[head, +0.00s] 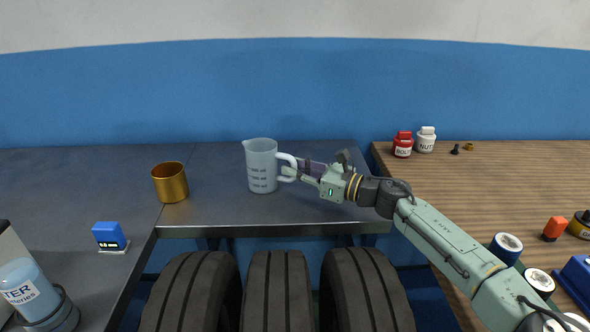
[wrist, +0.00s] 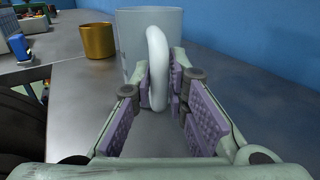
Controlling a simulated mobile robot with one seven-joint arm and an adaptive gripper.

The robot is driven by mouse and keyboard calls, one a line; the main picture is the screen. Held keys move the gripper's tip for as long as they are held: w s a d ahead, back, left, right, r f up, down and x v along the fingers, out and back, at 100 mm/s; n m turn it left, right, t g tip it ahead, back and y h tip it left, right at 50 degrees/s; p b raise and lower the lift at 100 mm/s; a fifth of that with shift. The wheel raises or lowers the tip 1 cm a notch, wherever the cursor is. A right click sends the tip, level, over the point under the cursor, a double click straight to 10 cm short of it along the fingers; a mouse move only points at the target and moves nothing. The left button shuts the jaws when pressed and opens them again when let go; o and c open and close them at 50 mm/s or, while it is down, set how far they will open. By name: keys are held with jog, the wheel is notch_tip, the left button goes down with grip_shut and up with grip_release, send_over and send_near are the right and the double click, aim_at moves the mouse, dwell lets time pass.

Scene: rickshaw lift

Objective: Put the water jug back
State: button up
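The water jug (head: 262,168) is a pale translucent measuring jug with dark scale marks. It is upright on the grey metal worktop, near the middle of the head view. Its white handle is on the right, facing my arm. In the wrist view the jug (wrist: 133,38) fills the top middle, and its handle stands between my purple finger pads. My gripper (head: 291,172) reaches in from the right, and its pads close in on both sides of the handle. In the wrist view my gripper (wrist: 159,82) looks shut on it. The jug's base is hidden in that view.
A brass cup (head: 171,183) stands left of the jug, and a blue display device (head: 110,237) sits further left. A labelled water bottle (head: 30,290) is at lower left. The wooden bench (head: 500,185) at right holds red and white jars. Bare worktop surrounds the jug.

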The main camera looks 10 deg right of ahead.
jog(key=o, duration=0.3)
jog(key=shift+r, duration=0.1)
jog(key=shift+r+p, duration=0.2)
jog(key=shift+p, duration=0.15)
jog(key=b+v, duration=0.1)
jog(key=v, duration=0.1)
jog(key=b+v, duration=0.1)
jog(key=v, duration=0.1)
jog(key=b+v, duration=0.1)
jog(key=v, duration=0.1)
jog(key=shift+s+d+f, duration=0.2)
jog(key=shift+s+f, duration=0.05)
jog(key=shift+f, duration=0.05)
jog(key=shift+s+d+r, duration=0.1)
jog(key=shift+s+d, duration=0.2)
